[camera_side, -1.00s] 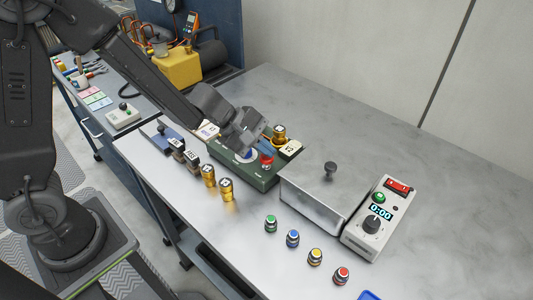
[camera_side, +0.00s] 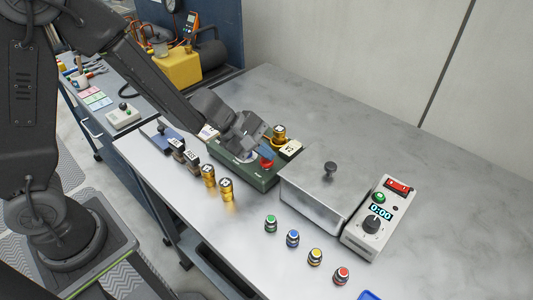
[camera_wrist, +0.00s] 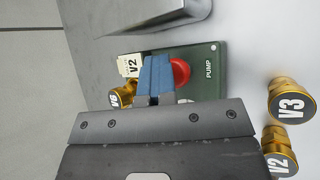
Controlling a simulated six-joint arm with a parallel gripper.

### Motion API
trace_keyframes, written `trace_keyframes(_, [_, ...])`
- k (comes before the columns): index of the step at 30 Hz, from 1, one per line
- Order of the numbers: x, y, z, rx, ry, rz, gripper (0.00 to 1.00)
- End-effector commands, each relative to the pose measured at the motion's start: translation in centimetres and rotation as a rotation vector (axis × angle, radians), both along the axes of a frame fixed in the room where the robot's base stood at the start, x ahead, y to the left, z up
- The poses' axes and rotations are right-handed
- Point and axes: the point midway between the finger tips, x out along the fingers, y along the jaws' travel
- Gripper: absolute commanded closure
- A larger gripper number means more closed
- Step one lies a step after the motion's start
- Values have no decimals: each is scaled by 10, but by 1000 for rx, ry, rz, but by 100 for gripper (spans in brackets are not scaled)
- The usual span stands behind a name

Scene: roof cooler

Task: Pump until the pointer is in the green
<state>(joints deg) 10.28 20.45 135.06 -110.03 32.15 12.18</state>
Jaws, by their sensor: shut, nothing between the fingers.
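The dark green pump box (camera_side: 262,180) stands on the bench; its PUMP lettering shows in the wrist view (camera_wrist: 208,69). A red button (camera_side: 266,163) sits on it, also in the wrist view (camera_wrist: 181,71). My gripper (camera_wrist: 153,98) is shut and empty, its blue fingers close together, right beside or over the red button. I cannot tell if they touch it. A pale round part (camera_side: 247,158) shows under my gripper, mostly covered. No pointer or green zone is readable.
A brass V-marked fitting (camera_side: 279,134) and a white V2 card (camera_side: 291,149) are at the box's far side. Brass fittings (camera_side: 227,188) stand in front. A lidded metal box (camera_side: 322,190) and timer unit (camera_side: 380,218) are to the right.

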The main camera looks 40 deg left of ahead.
Motion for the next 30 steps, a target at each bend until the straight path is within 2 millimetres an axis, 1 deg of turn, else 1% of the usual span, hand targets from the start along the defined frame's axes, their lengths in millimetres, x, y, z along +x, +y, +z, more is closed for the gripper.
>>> trace_keyframes(1, [-2,1,-3,4,7,1,100])
trace_keyframes(4, [-2,1,-5,5,7,0,100])
trace_keyframes(14, [-2,1,-5,6,8,0,100])
trace_keyframes(17, [-2,1,-2,5,7,2,100])
trace_keyframes(30, [-2,1,24,3,4,0,100])
